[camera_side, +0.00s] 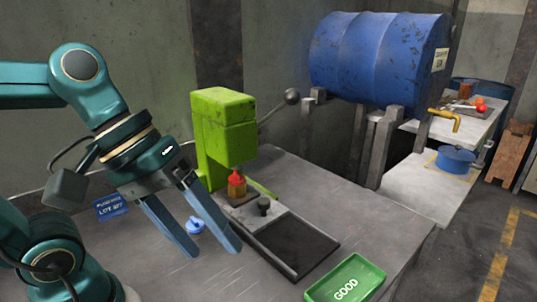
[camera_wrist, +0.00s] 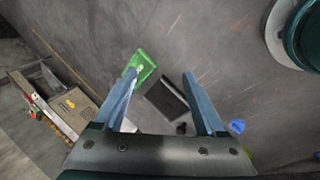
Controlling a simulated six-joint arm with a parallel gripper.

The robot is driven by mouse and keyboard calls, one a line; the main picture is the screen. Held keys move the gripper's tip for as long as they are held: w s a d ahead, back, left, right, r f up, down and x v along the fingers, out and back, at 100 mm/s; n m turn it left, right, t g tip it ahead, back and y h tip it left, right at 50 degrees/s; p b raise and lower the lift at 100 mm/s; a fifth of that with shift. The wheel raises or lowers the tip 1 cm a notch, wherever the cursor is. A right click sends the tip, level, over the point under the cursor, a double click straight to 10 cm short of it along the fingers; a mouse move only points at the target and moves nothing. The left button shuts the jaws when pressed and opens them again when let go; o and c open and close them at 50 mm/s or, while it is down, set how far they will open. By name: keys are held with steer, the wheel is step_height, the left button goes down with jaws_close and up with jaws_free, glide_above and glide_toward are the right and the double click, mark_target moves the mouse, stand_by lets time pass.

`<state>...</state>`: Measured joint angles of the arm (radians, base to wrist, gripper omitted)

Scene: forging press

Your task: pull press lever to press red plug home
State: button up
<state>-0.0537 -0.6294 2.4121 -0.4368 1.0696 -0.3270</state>
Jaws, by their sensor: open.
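The green press (camera_side: 222,130) stands on the bench in the side view. Its lever (camera_side: 274,110) sticks out to the right and upward, ending in a dark ball knob (camera_side: 292,97). My gripper (camera_side: 213,250) is open and empty, in front of and left of the press, apart from the lever. In the wrist view my gripper (camera_wrist: 158,75) has nothing between its fingers; the lever and red plug do not show there.
A dark slide plate (camera_side: 290,245) with a black knob (camera_side: 264,205) lies before the press. A green GOOD tray (camera_side: 347,279) sits at the bench's front right. A blue plug (camera_side: 196,225) lies behind my fingers.

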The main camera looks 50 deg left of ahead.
steer(key=w+a+r+n+t+h, duration=0.2)
steer(key=w+r+n+t+h, duration=0.2)
steer(key=w+r+n+h, duration=0.65)
steer(key=w+a+f+n+t+y, duration=0.15)
steer(key=w+a+n+t, duration=0.25)
steer(key=w+a+n, duration=0.4)
steer(key=w+a+f+n+t+y, duration=0.1)
steer(key=w+a+n+t+y, duration=0.2)
steer(key=a+n, duration=0.5)
steer(key=w+d+m, duration=0.1)
steer(key=w+d, duration=0.4)
steer(key=w, duration=0.5)
steer(key=shift+d+r, duration=0.3)
steer(key=shift+d, duration=0.05)
steer(key=shift+w, duration=0.1)
